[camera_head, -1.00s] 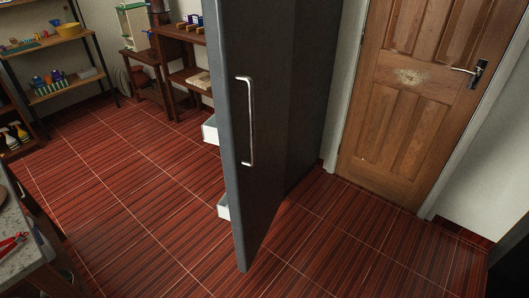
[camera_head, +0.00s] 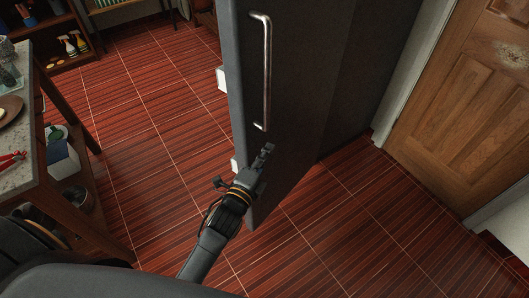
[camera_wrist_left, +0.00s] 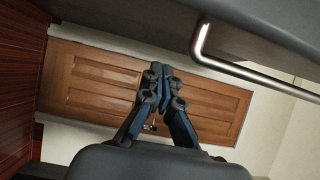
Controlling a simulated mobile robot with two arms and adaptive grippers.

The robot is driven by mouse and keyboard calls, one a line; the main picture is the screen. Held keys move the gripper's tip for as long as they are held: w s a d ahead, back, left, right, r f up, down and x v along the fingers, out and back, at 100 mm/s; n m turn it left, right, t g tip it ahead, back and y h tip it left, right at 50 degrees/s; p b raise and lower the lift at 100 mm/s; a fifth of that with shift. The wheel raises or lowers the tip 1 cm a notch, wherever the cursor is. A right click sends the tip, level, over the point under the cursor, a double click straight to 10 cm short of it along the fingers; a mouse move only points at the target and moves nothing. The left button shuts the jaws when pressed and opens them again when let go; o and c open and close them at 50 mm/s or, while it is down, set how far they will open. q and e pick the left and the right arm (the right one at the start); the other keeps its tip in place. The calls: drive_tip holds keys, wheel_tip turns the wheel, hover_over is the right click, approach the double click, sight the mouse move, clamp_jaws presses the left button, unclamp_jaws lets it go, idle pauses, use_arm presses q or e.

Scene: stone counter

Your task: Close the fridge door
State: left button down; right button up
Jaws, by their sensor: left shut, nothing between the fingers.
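The dark grey fridge door (camera_head: 290,90) stands open in the head view, its edge facing me, with white shelf bins (camera_head: 222,80) showing on its inner side at the left. Its silver bar handle (camera_head: 267,72) runs along the outer face. My left gripper (camera_head: 266,149) is shut and empty, in front of the outer face just below the handle's lower end. In the left wrist view the shut fingers (camera_wrist_left: 161,75) point toward the wooden door, with the handle (camera_wrist_left: 245,72) apart from them at the upper right. Whether the gripper touches the fridge door I cannot tell. My right gripper is out of view.
A stone counter (camera_head: 22,150) with a plate and red-handled tool stands at the left. A wooden room door (camera_head: 465,95) is at the right. Shelves (camera_head: 60,45) stand at the back left. The red tiled floor (camera_head: 150,120) between counter and fridge door is clear.

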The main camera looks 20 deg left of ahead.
use_arm(q)
drive_tip(key=shift+w+a+f+p, duration=0.15)
drive_tip(key=shift+w+a, duration=0.3)
drive_tip(key=shift+w, duration=0.85)
drive_tip(key=shift+w+a+r+p, duration=0.15)
drive_tip(key=shift+w+a, duration=0.35)
drive_tip(key=shift+w, duration=0.8)
drive_tip(key=shift+w+a+f+p, duration=0.1)
drive_tip(key=shift+w+a+p, duration=0.25)
drive_tip(key=shift+w, duration=0.95)
drive_tip(key=shift+a, duration=0.2)
